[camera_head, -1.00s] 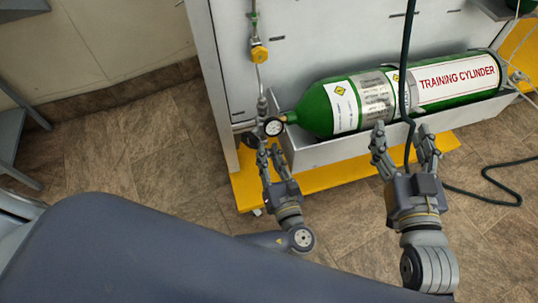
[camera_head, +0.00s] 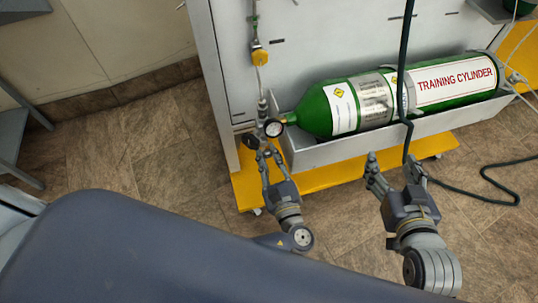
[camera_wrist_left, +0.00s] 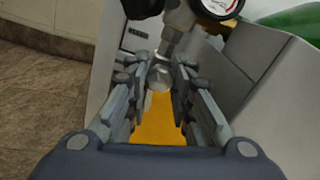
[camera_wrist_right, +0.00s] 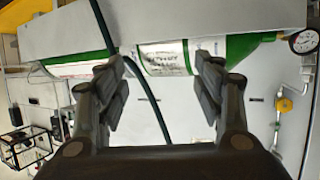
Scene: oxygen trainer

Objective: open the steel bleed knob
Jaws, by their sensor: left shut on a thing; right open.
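The steel bleed knob (camera_wrist_left: 159,77) is a small rounded steel piece on a short stem below the regulator. It shows in the left wrist view between the fingertips of my left gripper (camera_wrist_left: 160,80), which is shut on it. In the head view my left gripper (camera_head: 268,157) is just below the regulator's pressure gauge (camera_head: 273,128), and its fingers hide the knob. My right gripper (camera_head: 392,166) is open and empty, in front of the cylinder tray and apart from it.
A green training cylinder (camera_head: 345,108) lies in a grey tray (camera_head: 345,150) above a yellow base (camera_head: 247,188). A dark green hose (camera_head: 404,60) hangs near my right gripper and runs onto the floor. A yellow valve (camera_head: 259,56) is on the pipe above. Bare floor lies left.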

